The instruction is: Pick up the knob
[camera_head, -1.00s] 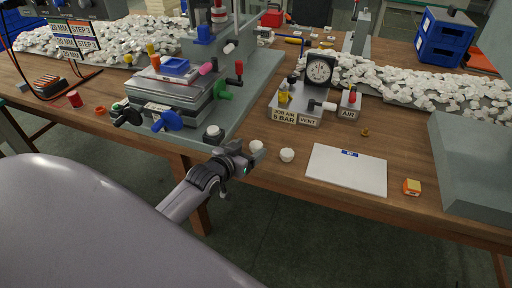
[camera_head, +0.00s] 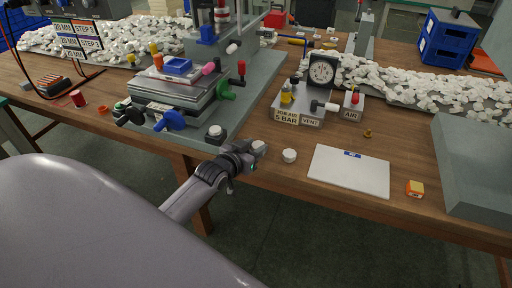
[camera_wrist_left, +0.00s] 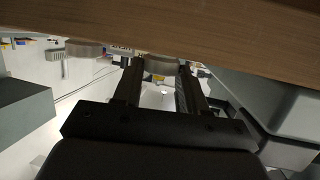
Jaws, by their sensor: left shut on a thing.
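A small white round knob (camera_head: 259,146) sits at the front edge of the wooden table, between the fingers of my left gripper (camera_head: 255,153). In the left wrist view, the pale round knob (camera_wrist_left: 158,64) shows at the far end of the two dark fingers (camera_wrist_left: 160,85), which are closed on its sides. Part of it is hidden by the fingers. A second, similar white round piece (camera_head: 289,155) stands just to the right, apart from the gripper; it also appears in the wrist view (camera_wrist_left: 85,48). My right gripper is not in view.
The pad printer's grey base (camera_head: 250,95) with a black-and-white button (camera_head: 215,133) is just behind and left of the gripper. A white plate (camera_head: 349,172) lies to the right, with a gauge block (camera_head: 321,85) behind. The wooden table's front edge (camera_head: 290,183) runs close beneath.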

